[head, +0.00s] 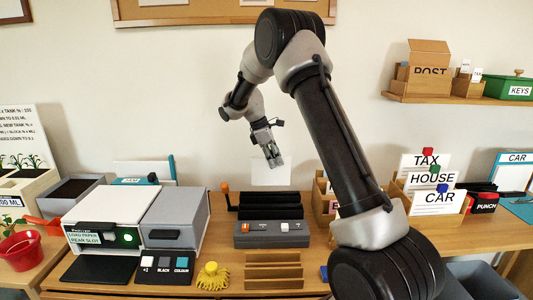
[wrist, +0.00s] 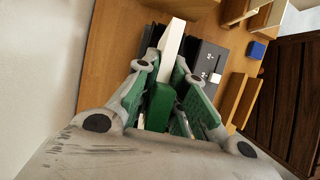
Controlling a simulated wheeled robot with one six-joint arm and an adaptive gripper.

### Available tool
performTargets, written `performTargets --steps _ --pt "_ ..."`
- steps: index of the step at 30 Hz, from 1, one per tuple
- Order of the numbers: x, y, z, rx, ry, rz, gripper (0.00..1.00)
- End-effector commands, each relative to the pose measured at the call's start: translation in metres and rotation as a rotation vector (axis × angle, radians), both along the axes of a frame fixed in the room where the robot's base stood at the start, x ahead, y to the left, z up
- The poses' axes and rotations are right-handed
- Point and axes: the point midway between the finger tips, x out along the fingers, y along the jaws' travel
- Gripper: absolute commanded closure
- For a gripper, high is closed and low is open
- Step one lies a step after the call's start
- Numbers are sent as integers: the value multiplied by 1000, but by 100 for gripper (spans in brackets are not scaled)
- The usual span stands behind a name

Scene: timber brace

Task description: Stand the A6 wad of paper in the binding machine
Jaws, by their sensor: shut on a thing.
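My gripper (head: 273,160) is shut on the white wad of paper (head: 271,174), which hangs below the fingers in front of the wall. In the wrist view the wad (wrist: 172,42) shows as a narrow white block between the green-padded fingers of my gripper (wrist: 166,72). The binding machine (head: 268,226) is a grey and black unit with upright black plates and an orange-knobbed lever, on the table below the wad. It also shows in the wrist view (wrist: 211,62), partly hidden by the wad and fingers. The wad looks clear above the machine; the exact gap I cannot tell.
A printer (head: 110,222) stands left of the machine, with a grey box beside it. A yellow brush-like thing (head: 212,275) and a stepped wooden rack (head: 273,270) lie in front. Wooden holders with TAX, HOUSE and CAR cards (head: 437,198) stand at right.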

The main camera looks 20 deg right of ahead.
Motion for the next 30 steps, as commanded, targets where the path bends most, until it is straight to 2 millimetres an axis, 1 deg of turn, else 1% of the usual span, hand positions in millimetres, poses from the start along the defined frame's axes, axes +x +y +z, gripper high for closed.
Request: performTargets --steps 12,17,20,30 --pt "0 0 0 -1 0 0 100" --pt "0 0 -4 -1 0 0 100" --pt "0 0 -11 -1 2 1 100" --pt "0 0 -43 -2 1 0 100"
